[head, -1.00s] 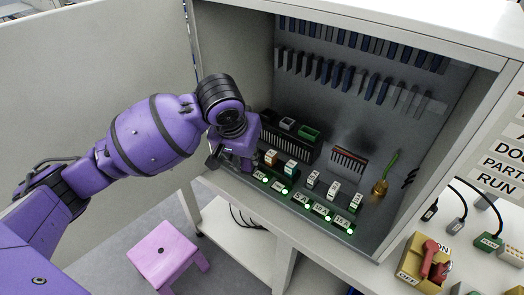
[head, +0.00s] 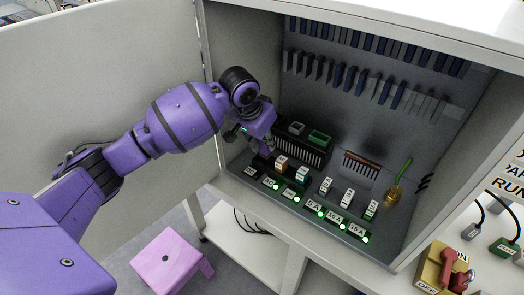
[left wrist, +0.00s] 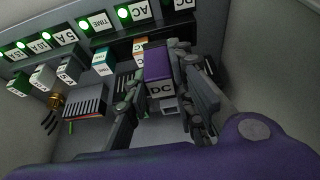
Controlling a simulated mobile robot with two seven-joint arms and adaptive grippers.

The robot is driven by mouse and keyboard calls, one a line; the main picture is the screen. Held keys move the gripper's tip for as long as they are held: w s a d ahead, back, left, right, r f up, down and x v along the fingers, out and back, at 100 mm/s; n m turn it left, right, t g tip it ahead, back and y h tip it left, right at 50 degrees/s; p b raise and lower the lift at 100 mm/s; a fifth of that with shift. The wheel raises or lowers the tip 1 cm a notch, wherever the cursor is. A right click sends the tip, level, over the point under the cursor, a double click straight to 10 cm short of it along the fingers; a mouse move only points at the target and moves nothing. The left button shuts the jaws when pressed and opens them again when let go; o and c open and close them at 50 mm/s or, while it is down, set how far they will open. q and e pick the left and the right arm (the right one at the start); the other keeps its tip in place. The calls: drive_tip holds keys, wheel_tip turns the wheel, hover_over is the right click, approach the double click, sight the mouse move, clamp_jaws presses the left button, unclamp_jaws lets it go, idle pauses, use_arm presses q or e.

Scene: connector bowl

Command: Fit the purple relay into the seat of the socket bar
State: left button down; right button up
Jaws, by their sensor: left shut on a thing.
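The purple relay (left wrist: 158,62) is in the left wrist view, its white DC label facing the camera. My left gripper (left wrist: 165,112) is shut on it, one finger on each side. In the head view my left gripper (head: 256,138) is inside the cabinet at the left, and the relay is mostly hidden by it. The black socket bar (left wrist: 185,30) lies at the relay's far end, by the AC and DC tags. An orange-topped relay (head: 281,164) and a teal-topped one (head: 302,174) stand on the bar. I cannot tell whether the purple relay touches the bar.
A black slotted block (head: 299,152) is behind the gripper, with a green-rimmed socket (head: 319,138) above. A brass pot (head: 394,193) is farther right. The cabinet's left wall is close to my arm.

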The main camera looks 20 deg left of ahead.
use_arm(q)
drive_tip(key=w+a+f, duration=0.1)
drive_tip(key=f, duration=0.1)
drive_tip(key=w+a+f, duration=0.1)
drive_tip(key=w+f, duration=0.1)
drive_tip(key=w+f+b, duration=0.1)
drive_tip(key=w+f, duration=0.1)
drive_tip(key=shift+w+a+f, duration=0.15)
drive_tip(key=shift+a, duration=0.25)
wheel_tip(320, 180, down, 3)
drive_tip(key=shift+w+a+f, duration=0.1)
drive_tip(key=shift+a, duration=0.05)
drive_tip(key=shift+f, duration=0.1)
drive_tip(key=shift+f, duration=0.1)
drive_tip(key=c, duration=1.5)
unclamp_jaws()
